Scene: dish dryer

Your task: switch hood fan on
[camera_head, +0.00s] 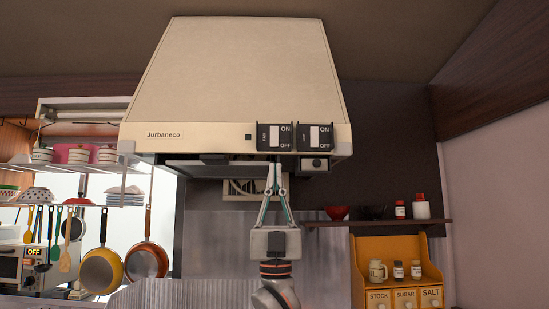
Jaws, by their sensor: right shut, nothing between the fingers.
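A cream range hood (235,65) hangs at the top middle, with a "Jurbaneco" label on its front band. Two dark switch panels marked ON and OFF sit on that band: the left panel (285,137), with small lettering that seems to read FAN, and the right panel (326,137). Each has a white rocker; which way each is set I cannot tell. My right gripper (275,168) points up with its fingertips together and empty, just below the left panel, at the hood's lower edge. Whether it touches the hood is unclear. My left gripper is out of view.
On the left, pans hang below a wire dish rack (75,168). Space directly around my gripper below the hood looks clear.

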